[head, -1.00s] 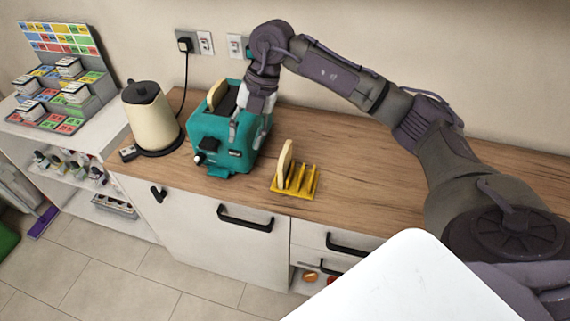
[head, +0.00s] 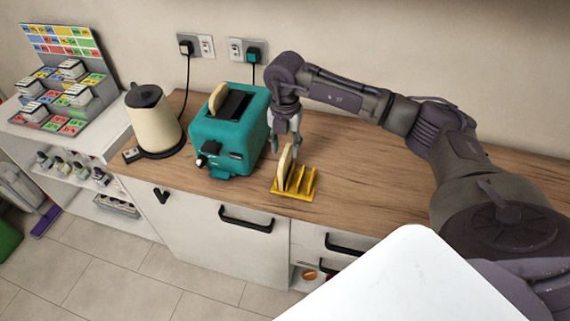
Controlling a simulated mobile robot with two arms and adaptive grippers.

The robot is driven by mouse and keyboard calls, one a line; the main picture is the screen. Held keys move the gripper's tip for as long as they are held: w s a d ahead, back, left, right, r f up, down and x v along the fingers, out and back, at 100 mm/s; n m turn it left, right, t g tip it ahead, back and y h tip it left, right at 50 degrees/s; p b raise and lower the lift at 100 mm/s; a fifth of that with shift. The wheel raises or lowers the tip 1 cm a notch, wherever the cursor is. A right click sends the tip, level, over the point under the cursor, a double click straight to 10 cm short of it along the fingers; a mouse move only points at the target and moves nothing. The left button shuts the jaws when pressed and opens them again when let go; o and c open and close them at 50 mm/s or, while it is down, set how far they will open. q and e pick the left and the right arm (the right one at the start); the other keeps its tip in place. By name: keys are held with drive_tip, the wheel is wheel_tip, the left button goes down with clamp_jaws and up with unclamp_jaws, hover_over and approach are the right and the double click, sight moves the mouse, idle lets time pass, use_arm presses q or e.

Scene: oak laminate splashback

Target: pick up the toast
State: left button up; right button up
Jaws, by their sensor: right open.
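One slice of toast (head: 217,100) sticks up from the left slot of the teal toaster (head: 222,138). Another slice (head: 284,166) stands upright at the left end of the yellow toast rack (head: 298,190). My right gripper (head: 284,146) points down just behind the rack, right of the toaster, with its fingers close to the top of the racked slice. It is open; I cannot tell whether a finger touches the slice. My left gripper is not in view.
A cream kettle (head: 153,122) stands on its base left of the toaster. Wall sockets with plugs (head: 253,55) are behind. The wooden counter (head: 365,175) is clear right of the rack. A white surface (head: 405,285) fills the front.

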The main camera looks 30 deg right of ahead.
sight(285, 152)
drive_tip(key=shift+f+p, duration=0.45)
drive_tip(key=shift+f, duration=1.35)
clamp_jaws()
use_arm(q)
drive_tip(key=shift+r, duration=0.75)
use_arm(e)
drive_tip(key=shift+r, duration=0.15)
drive_tip(key=shift+r, duration=0.3)
wheel_tip(285, 152, up, 3)
drive_tip(key=shift+s+r+b, duration=0.15)
drive_tip(key=shift+b, duration=0.85)
use_arm(q)
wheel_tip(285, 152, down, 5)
drive_tip(key=b, duration=0.3)
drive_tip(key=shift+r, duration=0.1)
use_arm(e)
drive_tip(key=s+a+r, duration=0.1)
drive_tip(key=s+r, duration=0.6)
drive_tip(key=s, duration=0.4)
drive_tip(key=shift+s, duration=0.2)
